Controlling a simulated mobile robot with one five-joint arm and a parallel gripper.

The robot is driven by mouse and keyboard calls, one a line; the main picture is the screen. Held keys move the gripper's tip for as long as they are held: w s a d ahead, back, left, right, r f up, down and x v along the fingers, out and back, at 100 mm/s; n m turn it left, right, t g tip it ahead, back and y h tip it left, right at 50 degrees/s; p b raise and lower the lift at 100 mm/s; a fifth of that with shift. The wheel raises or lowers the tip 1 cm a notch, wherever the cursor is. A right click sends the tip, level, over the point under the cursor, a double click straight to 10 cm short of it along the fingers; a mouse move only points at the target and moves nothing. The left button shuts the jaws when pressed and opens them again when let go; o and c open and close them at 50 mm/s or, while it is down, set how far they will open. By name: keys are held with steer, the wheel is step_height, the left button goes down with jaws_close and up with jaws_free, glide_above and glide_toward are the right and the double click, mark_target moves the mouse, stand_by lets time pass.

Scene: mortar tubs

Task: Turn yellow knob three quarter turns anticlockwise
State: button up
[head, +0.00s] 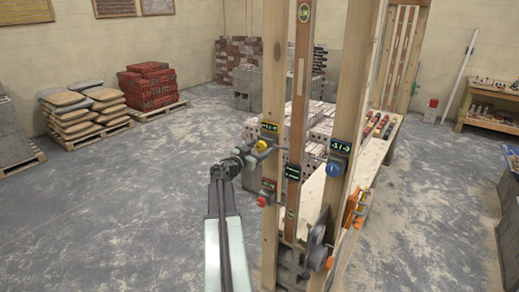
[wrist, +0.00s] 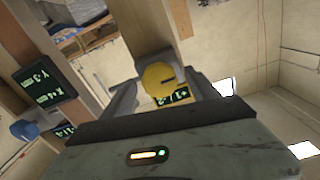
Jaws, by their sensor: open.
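My gripper (wrist: 163,86) is open, with one grey finger on each side of the knob. I cannot tell whether either finger touches it. In the head view the yellow knob (head: 262,145) shows on the left post, just below a small green-lettered display (head: 268,129). My gripper (head: 258,153) is right at it and partly hides its surroundings.
A red knob (head: 262,201) sits lower on the same post. A blue knob (head: 333,170) and an orange knob (head: 329,262) are on the right post (head: 345,120). The floor at left is open.

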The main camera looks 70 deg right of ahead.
steer(key=shift+d, duration=0.25)
steer(key=shift+a, duration=0.1)
